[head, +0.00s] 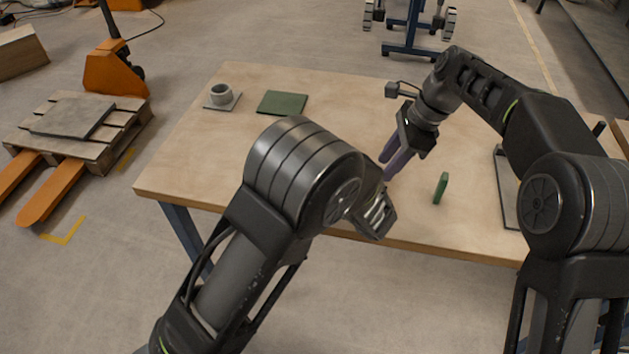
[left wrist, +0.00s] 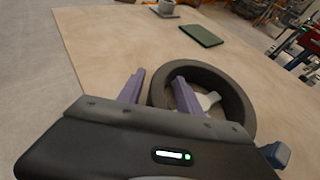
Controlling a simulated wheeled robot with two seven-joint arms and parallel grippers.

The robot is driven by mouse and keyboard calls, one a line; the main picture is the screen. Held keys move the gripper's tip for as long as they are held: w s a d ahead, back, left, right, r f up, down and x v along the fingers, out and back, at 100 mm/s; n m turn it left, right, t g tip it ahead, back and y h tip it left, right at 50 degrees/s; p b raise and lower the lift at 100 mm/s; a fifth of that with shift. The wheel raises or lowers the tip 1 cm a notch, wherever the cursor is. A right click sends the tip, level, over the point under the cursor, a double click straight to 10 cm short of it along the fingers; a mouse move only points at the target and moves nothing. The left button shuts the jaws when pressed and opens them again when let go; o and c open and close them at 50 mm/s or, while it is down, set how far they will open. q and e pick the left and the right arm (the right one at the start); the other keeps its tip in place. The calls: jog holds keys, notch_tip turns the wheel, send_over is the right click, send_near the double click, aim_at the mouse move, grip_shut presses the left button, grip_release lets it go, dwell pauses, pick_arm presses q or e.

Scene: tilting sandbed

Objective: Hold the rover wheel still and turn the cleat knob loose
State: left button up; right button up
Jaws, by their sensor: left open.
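The rover wheel (left wrist: 238,88) shows in the left wrist view as a dark ring with a pale grey piece (left wrist: 208,100) inside it. I cannot tell whether that piece is the cleat knob. My left gripper (left wrist: 158,75) is open, with one purple finger outside the ring's left side and the other overlapping its opening. I cannot tell whether either finger touches the ring. In the head view my left arm hides the wheel. My right gripper (head: 385,168) is over the table, its two purple fingers slightly apart and nothing visible between them.
A wooden table (head: 200,150) carries a grey cup (head: 221,94) on a square base, a green mat (head: 283,103) and a small upright green piece (head: 440,188). A dark-edged panel (head: 506,185) lies at the right. A pallet (head: 85,130) stands left on the floor.

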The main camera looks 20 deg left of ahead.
pick_arm(q)
jog(key=shift+w+a+f, duration=0.1)
jog(key=shift+w+a, duration=0.05)
jog(key=shift+a, duration=0.05)
grip_shut()
dwell(0.4)
dwell(1.0)
